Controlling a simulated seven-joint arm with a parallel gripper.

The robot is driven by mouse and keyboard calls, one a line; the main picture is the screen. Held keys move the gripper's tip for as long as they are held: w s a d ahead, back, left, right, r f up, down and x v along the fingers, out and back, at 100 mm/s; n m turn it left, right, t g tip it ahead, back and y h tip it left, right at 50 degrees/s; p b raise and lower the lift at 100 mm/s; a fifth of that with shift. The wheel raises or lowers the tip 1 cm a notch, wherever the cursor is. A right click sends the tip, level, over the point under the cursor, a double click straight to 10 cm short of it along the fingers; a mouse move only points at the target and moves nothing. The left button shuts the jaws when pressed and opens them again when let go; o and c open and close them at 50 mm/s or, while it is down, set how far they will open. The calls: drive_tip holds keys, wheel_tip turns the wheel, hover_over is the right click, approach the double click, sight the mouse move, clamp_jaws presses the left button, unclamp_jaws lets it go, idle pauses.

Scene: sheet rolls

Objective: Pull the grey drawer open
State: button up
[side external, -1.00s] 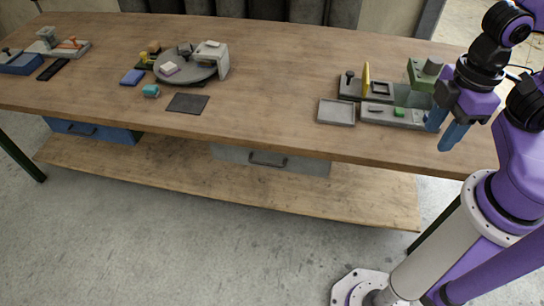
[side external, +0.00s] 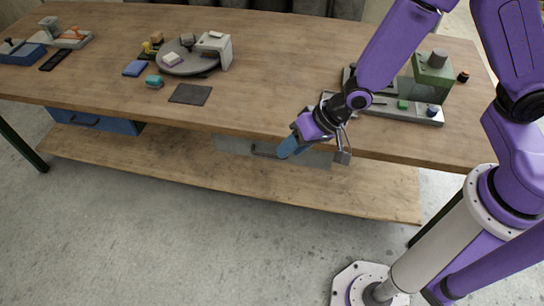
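The grey drawer (side external: 232,146) hangs under the front edge of the workbench and looks closed. Its dark bar handle (side external: 262,151) shows at its left part; the right part is hidden behind my gripper. My gripper (side external: 287,149) is at the drawer front, with its blue fingers pointing left and down at the right end of the handle. The fingers overlap in this view, so I cannot tell whether they are apart, or whether they touch the handle.
A blue drawer (side external: 95,122) is under the bench at left. A low wooden shelf (side external: 200,173) runs below the drawers. On the bench are a grey turntable (side external: 188,62), a dark mat (side external: 190,94) and a green-and-grey fixture (side external: 433,75). Floor in front is clear.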

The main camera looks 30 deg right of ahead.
drive_tip(key=w+d+f+m+t+y, duration=0.1)
drive_tip(key=w+f+m+t, duration=0.1)
drive_tip(key=w+f+m, duration=0.45)
drive_tip(key=w+d+f+m+t, duration=0.1)
drive_tip(key=w+f+m+t, duration=0.15)
drive_tip(key=f, duration=0.65)
drive_tip(key=s+d+f+m+t+y, duration=0.1)
drive_tip(key=s+d+f+m+t, duration=0.25)
drive_tip(key=d+m, duration=0.2)
drive_tip(key=s+d+f+m+t, duration=0.2)
drive_tip(key=s+d+f+m, duration=0.15)
drive_tip(key=d, duration=0.25)
drive_tip(key=shift+f+x, duration=0.15)
drive_tip(key=shift+x, duration=2.85)
drive_tip(key=shift+f+x, duration=0.2)
drive_tip(key=shift+x, duration=2.85)
drive_tip(key=shift+f+x, duration=0.15)
drive_tip(key=shift+x, duration=2.85)
drive_tip(key=shift+s+a, duration=0.1)
drive_tip(key=shift+s, duration=0.05)
clamp_jaws()
